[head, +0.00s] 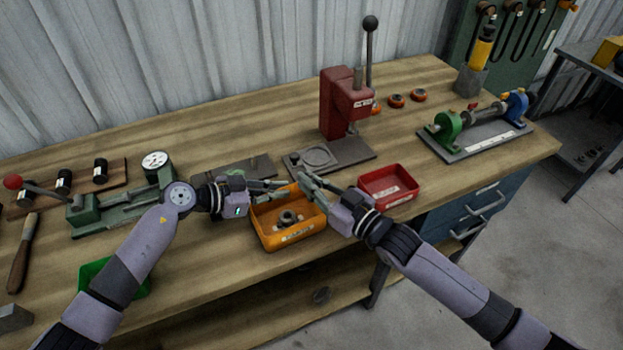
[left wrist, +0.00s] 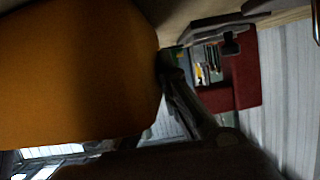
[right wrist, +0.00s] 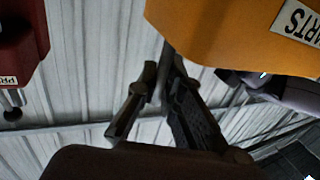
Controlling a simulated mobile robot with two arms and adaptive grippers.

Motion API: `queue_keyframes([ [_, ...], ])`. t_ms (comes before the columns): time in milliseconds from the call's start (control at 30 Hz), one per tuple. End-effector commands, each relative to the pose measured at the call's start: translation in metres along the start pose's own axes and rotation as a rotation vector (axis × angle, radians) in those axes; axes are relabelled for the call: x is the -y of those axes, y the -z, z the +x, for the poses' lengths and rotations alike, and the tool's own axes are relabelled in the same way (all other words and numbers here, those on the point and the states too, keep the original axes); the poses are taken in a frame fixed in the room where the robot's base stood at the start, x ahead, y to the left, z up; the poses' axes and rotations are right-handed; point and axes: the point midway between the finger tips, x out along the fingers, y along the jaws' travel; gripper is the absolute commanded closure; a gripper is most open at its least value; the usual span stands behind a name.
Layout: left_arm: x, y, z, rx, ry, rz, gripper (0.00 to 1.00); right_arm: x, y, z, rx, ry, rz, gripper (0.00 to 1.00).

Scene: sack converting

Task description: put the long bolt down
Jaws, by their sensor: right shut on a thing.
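My right gripper (head: 305,183) is above the back right of the orange bin (head: 268,237), shut on a thin thing mostly hidden between its fingers. I take it for the long bolt, but its shape is unclear. In the right wrist view the fingers (right wrist: 165,65) converge close to the orange bin (right wrist: 225,35). My left gripper (head: 286,187) is over the bin's back left, its tips close to the right gripper; whether it is open is unclear. The left wrist view shows the bin (left wrist: 75,75) large and close. A grey ring-like part (head: 288,217) lies in the bin.
A red bin (head: 389,187) stands to the right and a red press (head: 340,105) behind. A green bin (head: 95,272) is at the front left, partly behind my left arm. A green and blue fixture (head: 475,130) stands at the right. Bare wooden tabletop (head: 230,125) lies behind.

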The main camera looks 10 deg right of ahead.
Motion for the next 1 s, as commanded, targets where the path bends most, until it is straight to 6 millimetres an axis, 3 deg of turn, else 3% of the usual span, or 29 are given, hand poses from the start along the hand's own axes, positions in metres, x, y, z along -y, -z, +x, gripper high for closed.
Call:
queue_keyframes([
  [33, 0.000, 0.000, 0.000, 0.001, -0.001, 0.000, 1.00, 0.000, 0.001, 0.000, -0.002, 0.000, 0.000, 1.00],
  [67, 0.000, 0.000, 0.000, 0.001, -0.001, 0.000, 1.00, 0.000, 0.000, 0.000, -0.001, 0.000, 0.000, 0.91],
  [333, 0.000, 0.000, 0.000, 0.001, -0.001, 0.000, 1.00, 0.000, 0.001, 0.000, -0.001, 0.000, -0.001, 0.73],
  [667, 0.000, 0.000, 0.000, 0.001, -0.001, 0.000, 1.00, 0.000, 0.002, 0.000, -0.001, 0.000, -0.001, 0.72],
  [800, 0.000, 0.000, 0.000, 0.001, -0.001, 0.000, 1.00, 0.000, 0.015, 0.000, -0.004, 0.001, -0.003, 0.72],
  [1000, 0.000, -0.001, 0.000, 0.001, 0.000, 0.000, 1.00, 0.000, 0.010, -0.045, 0.006, 0.000, -0.002, 0.72],
])
